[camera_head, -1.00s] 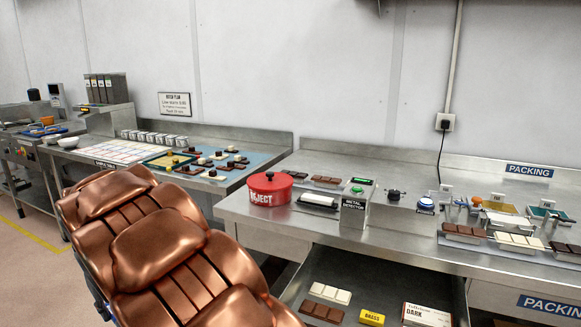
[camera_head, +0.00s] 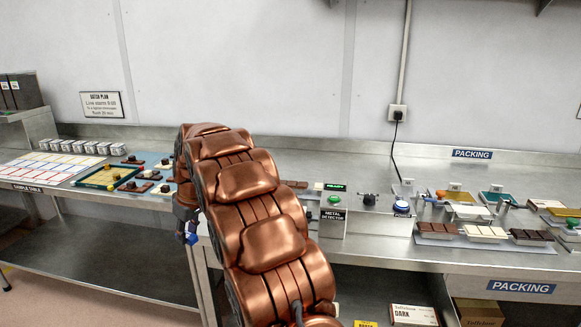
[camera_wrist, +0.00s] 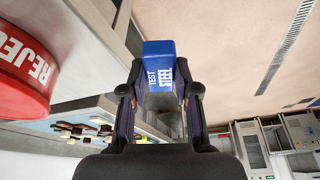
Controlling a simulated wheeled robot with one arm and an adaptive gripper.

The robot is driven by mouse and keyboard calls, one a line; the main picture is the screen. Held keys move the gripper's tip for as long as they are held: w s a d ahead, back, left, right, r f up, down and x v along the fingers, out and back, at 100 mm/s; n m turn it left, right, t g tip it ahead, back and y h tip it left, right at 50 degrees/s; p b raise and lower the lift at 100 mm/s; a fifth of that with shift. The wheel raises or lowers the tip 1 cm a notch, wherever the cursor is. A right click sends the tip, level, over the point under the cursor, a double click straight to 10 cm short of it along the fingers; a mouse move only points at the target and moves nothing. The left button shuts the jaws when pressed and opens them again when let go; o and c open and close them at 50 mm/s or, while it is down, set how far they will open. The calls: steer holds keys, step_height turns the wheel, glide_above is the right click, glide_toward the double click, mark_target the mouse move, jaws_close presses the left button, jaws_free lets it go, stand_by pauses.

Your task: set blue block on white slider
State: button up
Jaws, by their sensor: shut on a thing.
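The blue block (camera_wrist: 160,75), lettered TEST STEEL, is between the two fingers of my gripper (camera_wrist: 160,95) in the wrist view. The gripper is shut on it. In the head view the blue block (camera_head: 192,239) shows small below the end of my arm, in front of the bench edge and off any surface. The white slider, by the metal detector (camera_head: 333,222), is not visible now; my copper arm covers that part of the bench.
The red reject tub (camera_wrist: 25,75) is close at the left in the wrist view. The sample table (camera_head: 60,190) with trays and chocolates lies left of my arm. Chocolate bars (camera_head: 485,233) and small dishes stand on the packing bench at the right.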

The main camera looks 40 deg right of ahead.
steer(key=d+r+n+p, duration=0.1)
steer(key=d+r+p, duration=0.2)
steer(key=d, duration=0.5)
steer(key=d+r+n+p, duration=0.1)
steer(key=d+r+p, duration=0.2)
steer(key=d, duration=0.6)
steer(key=shift+n+y, duration=0.5)
steer(key=shift+n, duration=0.3)
steer(key=s+d+p, duration=0.1)
steer(key=s+d, duration=0.1)
steer(key=d, duration=0.3)
steer(key=s+d+r+p, duration=0.1)
steer(key=s+d, duration=0.2)
steer(key=d, duration=0.2)
steer(key=s+d+p, duration=0.1)
steer(key=s+d, duration=0.2)
steer(key=d, duration=0.1)
steer(key=shift+s+d+r+p, duration=0.1)
steer(key=shift+d+r+p, duration=0.1)
steer(key=shift+d+p, duration=0.2)
steer(key=shift+f, duration=1.75)
steer(key=shift+f+b, duration=1.05)
steer(key=shift+f, duration=0.3)
steer(key=shift+f+b, duration=0.25)
steer(key=shift+b, duration=1.05)
steer(key=o, duration=1.1)
